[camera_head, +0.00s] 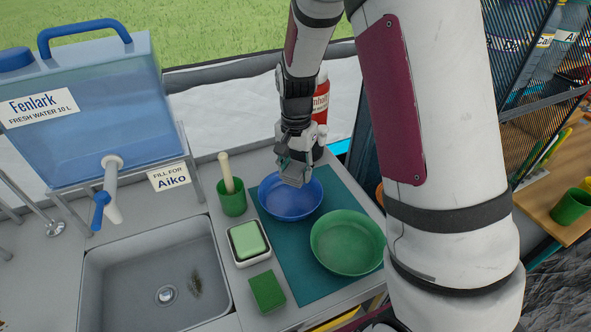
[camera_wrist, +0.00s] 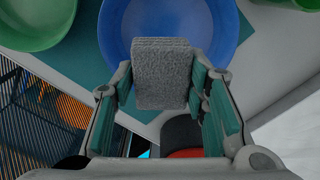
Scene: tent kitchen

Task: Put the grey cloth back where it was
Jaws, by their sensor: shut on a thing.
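The grey cloth (camera_wrist: 163,72) is a small, folded, fuzzy block between the fingers of my gripper (camera_wrist: 165,98). My gripper is shut on it. In the head view my gripper (camera_head: 296,168) points down over the back part of the blue bowl (camera_head: 290,204), and the cloth shows as a grey patch at the fingertips. In the wrist view the cloth covers part of the blue bowl (camera_wrist: 125,25). I cannot tell how high above the bowl the cloth is.
The teal mat (camera_head: 283,255) bears the blue bowl and a green bowl (camera_head: 347,243). Left of it stand a green cup (camera_head: 232,202), a sponge dish (camera_head: 248,242) and a green sponge (camera_head: 267,291). The sink (camera_head: 150,270) is at left. A red bottle (camera_head: 320,100) stands behind my gripper.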

